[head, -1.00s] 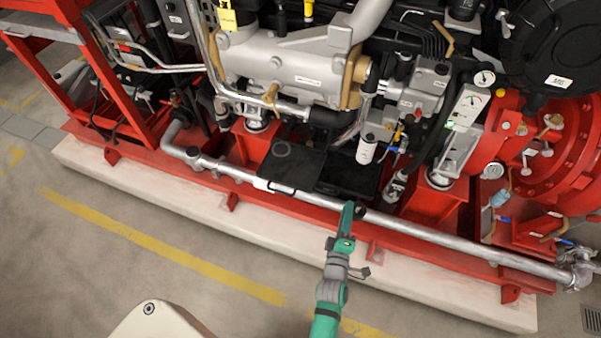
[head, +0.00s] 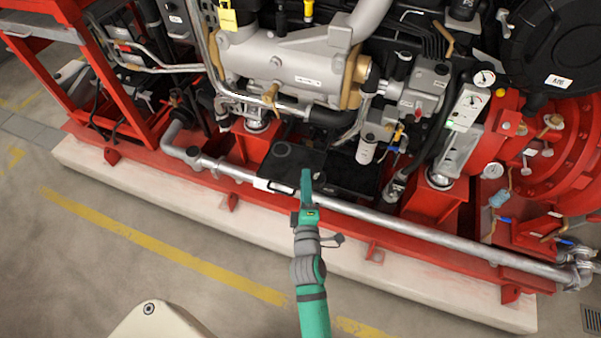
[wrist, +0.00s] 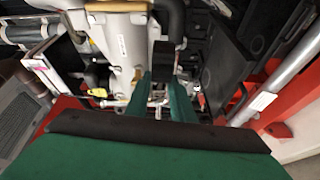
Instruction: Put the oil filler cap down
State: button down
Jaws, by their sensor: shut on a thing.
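My gripper (head: 306,182) is at the front edge of the engine skid, over the silver pipe and the near edge of a black flat tray (head: 268,170). In the wrist view its two green fingers (wrist: 163,85) are shut on a dark block-like piece, which I take to be the oil filler cap (wrist: 163,54). In the head view the fingers hide the cap. The black tray has a faint ring mark on its left part, and it shows at the right in the wrist view (wrist: 245,45). The cap looks held above the tray, not resting on it.
A silver pipe (head: 420,231) runs along the front of the red skid. The grey engine body (head: 285,70) stands behind the tray. A white filter canister (head: 367,150) hangs at the tray's back right. Open floor (head: 120,270) lies in front.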

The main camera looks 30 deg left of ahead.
jog(key=s+a, duration=0.3)
send_over(292, 177)
jog(key=shift+n, duration=0.3)
jog(key=f, duration=0.5)
jog(key=d+f, duration=0.1)
jog(key=f, duration=0.2)
jog(key=shift+s+f, duration=0.25)
jog(key=shift+s, duration=0.1)
jog(key=shift+w+a+f, duration=0.35)
jog(key=shift+a+f, duration=0.05)
jog(key=shift+f, duration=0.25)
jog(key=shift+w+f, duration=0.15)
jog(key=shift+f, duration=1)
jog(key=shift+w+f, duration=0.15)
jog(key=shift+f, duration=0.1)
jog(key=shift+s+a+f, duration=0.15)
jog(key=shift+s+a, duration=0.15)
jog(key=shift+w+d, duration=0.15)
jog(key=shift+d, duration=0.3)
jog(key=shift+a+f, duration=0.2)
jog(key=shift+f, duration=0.4)
jog(key=c, duration=1.8)
grip_release()
